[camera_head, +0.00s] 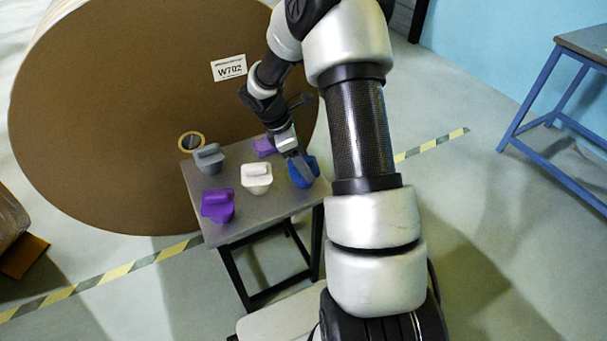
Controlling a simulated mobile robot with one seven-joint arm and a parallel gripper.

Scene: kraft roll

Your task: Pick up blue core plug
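The blue core plug (301,175) stands at the right edge of the small grey table (240,205). My gripper (303,163) is at the plug's top, pointing down at it from behind. The fingers overlap the plug's handle in this view and cover part of it. I cannot tell whether they are closed on it or only around it. The plug appears to be at table level.
A white plug (257,178), a grey plug (209,158), a purple plug (217,205), a flat purple piece (264,147) and a tape roll (191,141) share the table. A huge brown kraft roll (120,110) stands behind. A blue-framed bench (540,130) is far right.

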